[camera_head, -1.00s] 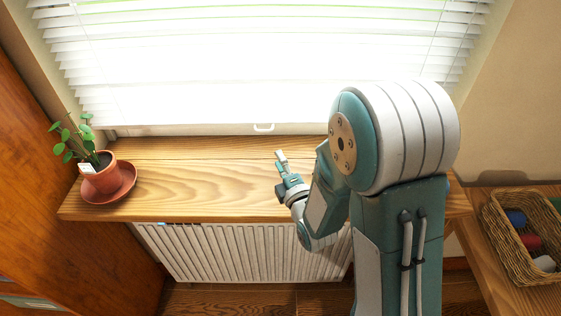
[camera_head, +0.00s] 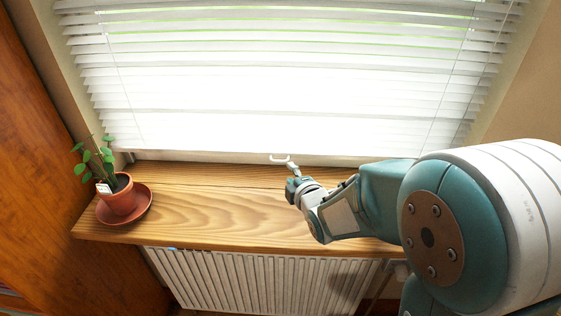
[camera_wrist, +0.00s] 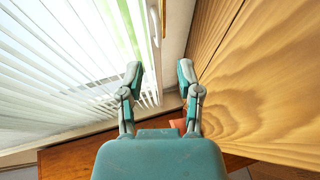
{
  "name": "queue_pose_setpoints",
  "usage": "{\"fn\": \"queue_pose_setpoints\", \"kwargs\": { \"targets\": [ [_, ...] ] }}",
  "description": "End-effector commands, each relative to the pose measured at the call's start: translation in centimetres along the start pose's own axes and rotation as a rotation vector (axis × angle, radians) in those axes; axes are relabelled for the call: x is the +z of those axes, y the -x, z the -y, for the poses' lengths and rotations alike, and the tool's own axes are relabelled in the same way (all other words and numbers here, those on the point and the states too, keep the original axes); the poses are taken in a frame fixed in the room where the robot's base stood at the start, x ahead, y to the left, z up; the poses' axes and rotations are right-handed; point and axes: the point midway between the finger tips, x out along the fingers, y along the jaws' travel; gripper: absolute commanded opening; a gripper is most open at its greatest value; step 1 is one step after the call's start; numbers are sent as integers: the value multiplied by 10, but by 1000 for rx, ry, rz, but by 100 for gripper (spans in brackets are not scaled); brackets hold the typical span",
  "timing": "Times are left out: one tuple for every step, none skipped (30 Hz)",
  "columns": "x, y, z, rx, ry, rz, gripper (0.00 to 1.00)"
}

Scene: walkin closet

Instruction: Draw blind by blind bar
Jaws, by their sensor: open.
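A white slatted blind (camera_head: 270,100) hangs over the bright window, its bottom bar just above the wooden sill. A small white handle (camera_head: 280,158) sits below the middle of the bottom bar. My gripper (camera_head: 292,168) is over the sill, right by the handle in the head view; whether it touches cannot be told. The blind's slats (camera_wrist: 70,70) fill the left there, and a white loop, seemingly the handle (camera_wrist: 155,25), shows ahead of the fingers near the top.
The wooden sill (camera_head: 215,205) is mostly clear. A potted plant (camera_head: 118,198) on a terracotta saucer stands at its left end. A white radiator (camera_head: 260,280) is below the sill. A wooden cabinet (camera_head: 40,180) stands at the left.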

Motion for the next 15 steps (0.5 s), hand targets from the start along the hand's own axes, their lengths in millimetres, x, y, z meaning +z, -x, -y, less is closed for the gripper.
{"fn": "queue_pose_setpoints", "kwargs": {
  "targets": [
    [0,-10,1,-2,0,-1,45],
    [0,-15,1,-1,0,-1,45],
    [0,-22,1,-1,-1,-1,45],
    [0,-27,1,-1,-1,-1,45],
    [0,-33,1,0,-1,-1,45],
    [0,-40,1,0,-1,-1,45],
    [0,-45,0,1,0,-1,45],
    [0,-50,1,0,0,-1,45],
    [-1,-57,1,0,0,-1,45],
    [0,-61,1,-1,0,-1,45],
    [0,-66,1,0,0,-1,45],
    [0,-70,1,0,0,-1,45],
    [0,-74,1,0,0,0,45],
    [0,-77,0,0,0,0,45],
    [0,-79,0,1,0,0,45]
  ]
}}
